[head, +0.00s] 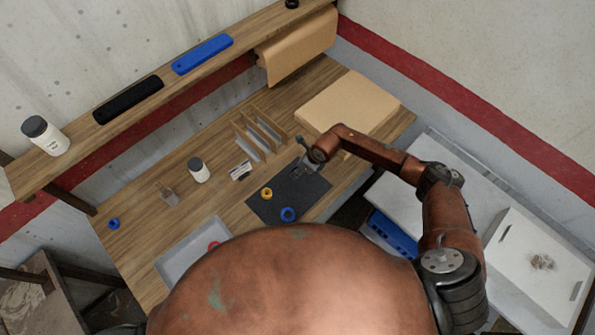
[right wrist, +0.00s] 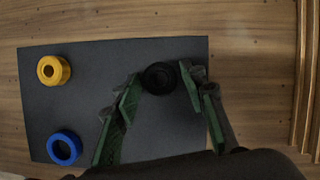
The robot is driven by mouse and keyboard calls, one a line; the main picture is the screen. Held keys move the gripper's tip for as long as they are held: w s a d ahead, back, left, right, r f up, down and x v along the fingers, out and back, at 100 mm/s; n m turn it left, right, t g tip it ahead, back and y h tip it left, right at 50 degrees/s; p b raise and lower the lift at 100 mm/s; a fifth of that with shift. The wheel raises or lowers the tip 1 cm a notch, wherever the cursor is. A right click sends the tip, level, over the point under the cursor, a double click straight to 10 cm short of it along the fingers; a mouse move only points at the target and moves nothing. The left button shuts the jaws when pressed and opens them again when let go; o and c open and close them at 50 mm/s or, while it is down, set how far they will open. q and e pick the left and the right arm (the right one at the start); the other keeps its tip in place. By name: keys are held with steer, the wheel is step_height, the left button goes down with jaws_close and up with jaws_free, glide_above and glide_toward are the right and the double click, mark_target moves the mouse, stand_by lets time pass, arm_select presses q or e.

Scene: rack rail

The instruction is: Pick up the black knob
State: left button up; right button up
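The black knob (right wrist: 160,78) lies on the dark mat (right wrist: 95,110) near the mat's far edge in the right wrist view. My right gripper (right wrist: 161,76) is open, with its two green fingertips on either side of the knob. The left fingertip looks very near the knob; I cannot tell whether it touches. In the head view my right gripper (head: 301,166) is over the back part of the mat (head: 265,209) and largely hides the knob. My left gripper is not in view.
A yellow ring-shaped knob (right wrist: 54,70) and a blue one (right wrist: 64,147) lie on the mat, left of the gripper. Wooden dividers (head: 262,135), a white jar (head: 199,170) and a cardboard box (head: 347,103) stand behind. A grey tray (head: 177,249) is at the front left.

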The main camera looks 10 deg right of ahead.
steer(key=c, duration=0.9)
steer(key=shift+o, duration=0.2)
steer(key=shift+r, duration=0.1)
